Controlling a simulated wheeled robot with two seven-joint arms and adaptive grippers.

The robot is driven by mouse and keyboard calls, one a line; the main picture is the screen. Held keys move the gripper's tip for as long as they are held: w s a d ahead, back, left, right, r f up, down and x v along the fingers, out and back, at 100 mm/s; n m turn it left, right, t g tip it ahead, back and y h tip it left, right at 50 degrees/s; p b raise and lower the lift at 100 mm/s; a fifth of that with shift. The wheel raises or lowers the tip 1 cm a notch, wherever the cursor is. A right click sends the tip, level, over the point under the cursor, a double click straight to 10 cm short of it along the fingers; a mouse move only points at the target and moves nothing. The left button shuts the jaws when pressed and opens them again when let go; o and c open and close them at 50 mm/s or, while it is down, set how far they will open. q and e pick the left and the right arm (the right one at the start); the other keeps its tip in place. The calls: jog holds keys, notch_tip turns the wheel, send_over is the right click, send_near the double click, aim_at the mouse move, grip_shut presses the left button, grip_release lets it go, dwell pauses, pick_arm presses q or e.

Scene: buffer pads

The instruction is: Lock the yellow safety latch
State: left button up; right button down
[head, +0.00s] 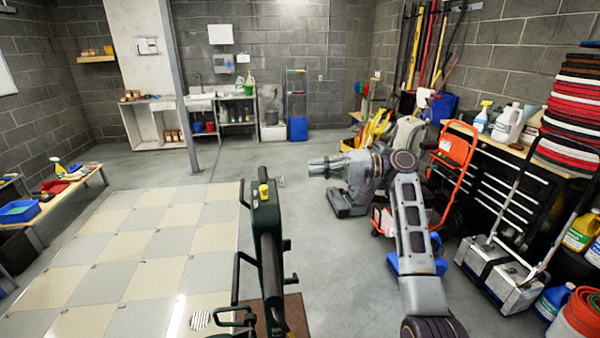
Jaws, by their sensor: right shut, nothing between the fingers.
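The yellow safety latch (263,191) is a small yellow knob on top of the dark green handle head of a machine (267,222). The machine's black side bars and long handle run down to the bottom of the view. My right gripper (313,168) comes in from the right and points left. It is shut and empty, a little to the right of the latch and higher in the picture, apart from it. Whether the latch is locked is too small to tell. My left gripper is not in view.
A checkered tile floor (165,215) lies left of the machine. An orange hand truck (455,150), a black drawer cabinet (507,180) and stacked red and black pads (575,110) stand at the right. Grey floor behind the machine is clear.

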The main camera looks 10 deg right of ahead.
aim_at(264, 191)
jog(key=s+a+f+p, duration=0.1)
jog(key=a+p, duration=0.3)
jog(key=a, duration=0.7)
jog(key=shift+s+f, duration=0.15)
jog(key=shift+s, duration=0.05)
jog(key=shift+f, duration=0.1)
dwell(0.6)
